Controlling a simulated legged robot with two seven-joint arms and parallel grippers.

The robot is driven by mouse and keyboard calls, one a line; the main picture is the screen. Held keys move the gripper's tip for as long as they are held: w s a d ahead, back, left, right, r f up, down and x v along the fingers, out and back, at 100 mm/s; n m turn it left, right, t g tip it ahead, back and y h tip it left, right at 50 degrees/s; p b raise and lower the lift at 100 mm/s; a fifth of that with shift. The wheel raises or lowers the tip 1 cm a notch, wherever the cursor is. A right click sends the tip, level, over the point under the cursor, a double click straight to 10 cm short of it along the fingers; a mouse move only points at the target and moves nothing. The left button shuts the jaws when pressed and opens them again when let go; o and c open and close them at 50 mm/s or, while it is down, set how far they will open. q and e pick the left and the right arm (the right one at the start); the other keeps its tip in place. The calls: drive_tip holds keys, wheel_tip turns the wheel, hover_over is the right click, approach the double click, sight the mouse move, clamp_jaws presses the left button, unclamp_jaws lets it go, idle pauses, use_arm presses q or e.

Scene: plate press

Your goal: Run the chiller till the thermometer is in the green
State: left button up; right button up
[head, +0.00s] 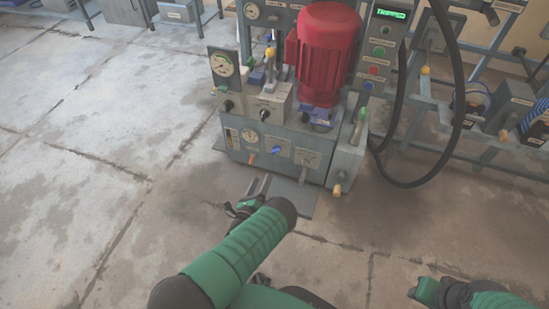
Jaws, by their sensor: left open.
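A grey machine unit (285,150) with a large red motor (328,50) stands ahead. No thermometer or chiller can be told for certain; the labels are too small to read. A control box (378,50) has a green-lit display that seems to read "TRIPPED". My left gripper (258,184) is open and empty, low in front of the unit. My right gripper (413,292) is at the bottom right; its fingers are unclear.
A thick black hose (456,120) loops down to the floor right of the unit. A rack (480,120) with boxes stands at the right. A flat grey plate (290,196) lies before the unit. The concrete floor at the left is clear.

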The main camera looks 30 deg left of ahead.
use_arm(q)
drive_tip(key=b+x, duration=0.6)
drive_tip(key=x, duration=0.8)
drive_tip(key=shift+s+f, duration=0.1)
drive_tip(key=shift+f, duration=0.05)
drive_tip(key=shift+c, duration=0.2)
clamp_jaws()
